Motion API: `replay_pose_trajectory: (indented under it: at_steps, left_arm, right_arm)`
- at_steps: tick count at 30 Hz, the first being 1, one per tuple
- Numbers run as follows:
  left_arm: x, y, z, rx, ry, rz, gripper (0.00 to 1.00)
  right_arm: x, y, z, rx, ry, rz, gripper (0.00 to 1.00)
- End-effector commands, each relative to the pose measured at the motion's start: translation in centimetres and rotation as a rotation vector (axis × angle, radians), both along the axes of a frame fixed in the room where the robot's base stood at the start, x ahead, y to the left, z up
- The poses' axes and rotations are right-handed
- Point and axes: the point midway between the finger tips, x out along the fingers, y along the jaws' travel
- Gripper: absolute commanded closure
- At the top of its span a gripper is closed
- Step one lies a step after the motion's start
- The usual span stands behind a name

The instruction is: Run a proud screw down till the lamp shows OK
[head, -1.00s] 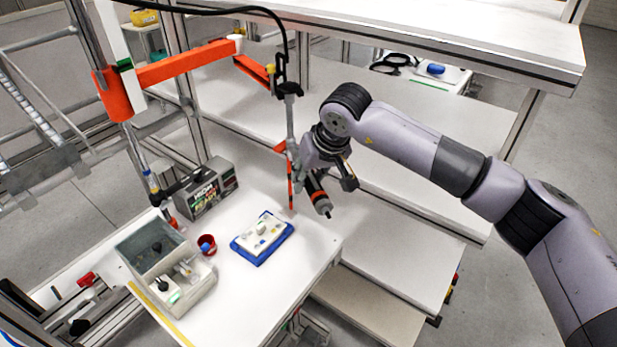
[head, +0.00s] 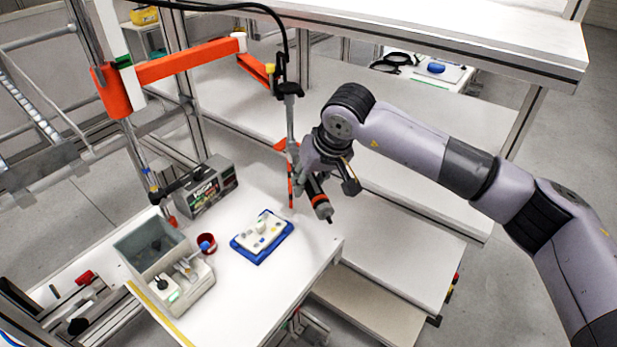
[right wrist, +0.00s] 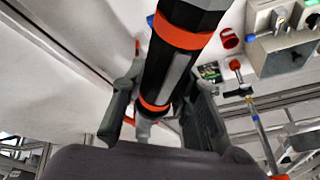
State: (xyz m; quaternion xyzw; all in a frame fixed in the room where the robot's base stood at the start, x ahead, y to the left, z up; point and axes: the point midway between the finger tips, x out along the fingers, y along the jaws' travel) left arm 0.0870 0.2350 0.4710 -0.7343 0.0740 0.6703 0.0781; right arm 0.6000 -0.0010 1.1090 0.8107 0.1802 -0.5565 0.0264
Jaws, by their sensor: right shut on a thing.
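My right gripper (head: 322,176) is shut around an orange-and-black power driver (head: 320,203). The driver tilts, its bit end pointing down and to the right, above and beyond the table's right edge. In the right wrist view, the two fingers (right wrist: 160,108) sit on either side of the driver's body (right wrist: 175,55). A pale workpiece (head: 262,232) with small fittings lies on a blue tray (head: 253,259) on the table; its screws are too small to judge. A grey box (head: 207,188) with a lit panel stands behind, its text seeming to read HIGH. My left gripper is out of view.
A grey divided bin (head: 200,284) holding small parts and a red cup (head: 206,241) stand left of the tray. An orange jointed arm (head: 190,65) and a vertical rod (head: 290,120) stand close to my right gripper. White shelves (head: 430,35) lie behind.

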Motion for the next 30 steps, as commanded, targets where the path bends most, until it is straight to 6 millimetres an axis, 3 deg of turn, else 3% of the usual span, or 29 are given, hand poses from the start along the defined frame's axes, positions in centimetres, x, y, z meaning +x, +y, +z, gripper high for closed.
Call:
replay_pose_trajectory:
  at_steps: [16,30]
  left_arm:
    - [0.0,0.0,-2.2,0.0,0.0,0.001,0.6]
    - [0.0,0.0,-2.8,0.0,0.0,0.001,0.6]
  right_arm:
    - [-4.9,-0.3,-0.2,-0.002,0.001,0.001,1.0]
    - [-5.2,-0.4,-0.3,-0.002,0.003,0.048,1.0]
